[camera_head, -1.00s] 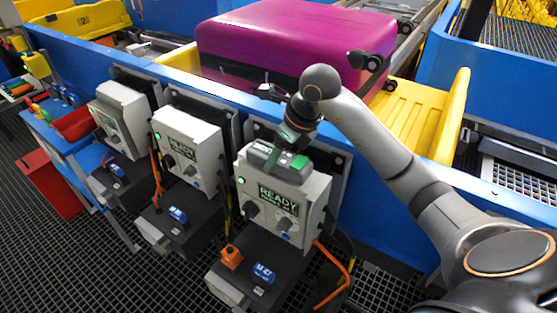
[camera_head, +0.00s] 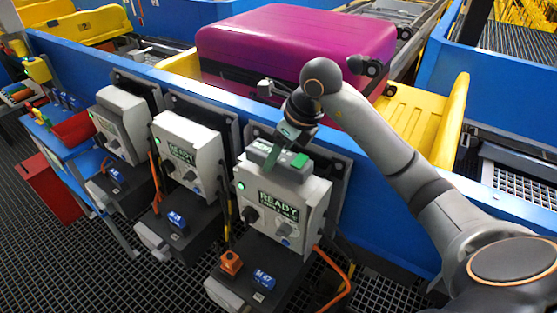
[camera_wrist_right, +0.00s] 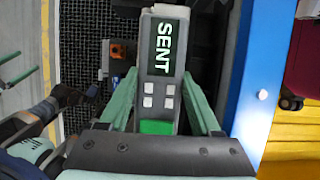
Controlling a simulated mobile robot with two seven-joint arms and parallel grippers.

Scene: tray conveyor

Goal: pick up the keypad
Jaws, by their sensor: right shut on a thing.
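The keypad (camera_head: 292,163) is a grey slab with a green end, at the top of the nearest control box, which reads READY. In the right wrist view the keypad (camera_wrist_right: 160,88) shows a SENT display, several pale keys and a green patch. My right gripper (camera_wrist_right: 160,78) is shut on it, one green finger along each long side. In the head view the right gripper (camera_head: 276,150) comes down on it from above. I cannot tell whether the keypad touches the box. Green strips at the left of the right wrist view may be my left gripper's fingers (camera_wrist_right: 18,66).
The nearest control box (camera_head: 260,208) has knobs and a green light. Two similar boxes (camera_head: 186,150) stand to its left. A blue rail (camera_head: 400,207) runs behind. Beyond it a purple suitcase (camera_head: 290,40) lies in a yellow tray (camera_head: 425,120). An orange cable (camera_head: 345,285) hangs beside the box.

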